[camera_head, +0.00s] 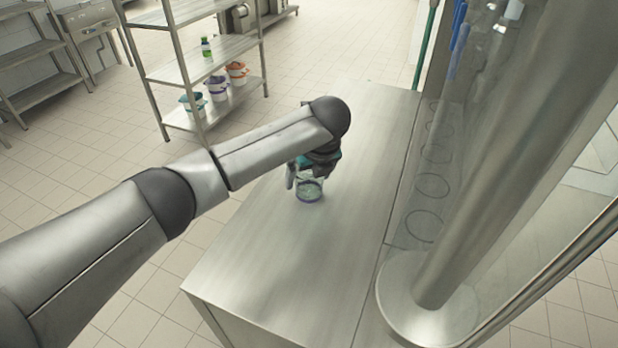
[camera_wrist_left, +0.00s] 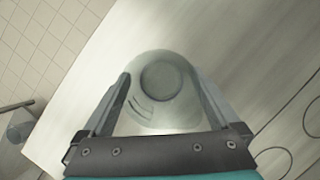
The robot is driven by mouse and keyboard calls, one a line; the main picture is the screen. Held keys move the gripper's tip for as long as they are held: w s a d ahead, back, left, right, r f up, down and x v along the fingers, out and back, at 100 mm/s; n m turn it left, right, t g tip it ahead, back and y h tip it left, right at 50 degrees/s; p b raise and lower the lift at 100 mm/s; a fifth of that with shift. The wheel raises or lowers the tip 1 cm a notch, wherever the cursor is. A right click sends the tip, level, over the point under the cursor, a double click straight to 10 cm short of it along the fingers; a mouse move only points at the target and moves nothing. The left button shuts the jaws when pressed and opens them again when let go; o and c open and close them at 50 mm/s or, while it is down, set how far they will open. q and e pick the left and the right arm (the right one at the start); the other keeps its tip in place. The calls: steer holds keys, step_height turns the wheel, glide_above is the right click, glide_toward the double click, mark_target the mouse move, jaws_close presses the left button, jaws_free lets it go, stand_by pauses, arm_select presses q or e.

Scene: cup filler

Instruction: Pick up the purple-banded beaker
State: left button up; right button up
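A clear glass beaker (camera_head: 309,190) with a purple-blue band near its base stands on the steel counter (camera_head: 290,255). My left gripper (camera_head: 305,177) reaches down over it, with one finger showing at the beaker's left side; the wrist hides the other finger. In the left wrist view, the beaker (camera_wrist_left: 165,80) lies between the two spread fingers (camera_wrist_left: 162,85), and both finger edges are very close to its sides. Whether they press on the glass cannot be told. The band's colour is not clear in the wrist view. My right gripper is not in view.
A steel pillar (camera_head: 520,150) rises at the counter's right side, beside a strip with ring outlines (camera_head: 432,186). A steel shelf rack (camera_head: 205,60) with several banded buckets (camera_head: 217,88) and a green bottle (camera_head: 206,48) stands at the back left. The counter's near part is clear.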

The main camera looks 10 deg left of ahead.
arm_select(q)
steer(key=c, duration=1)
steer(key=shift+c, duration=0.2)
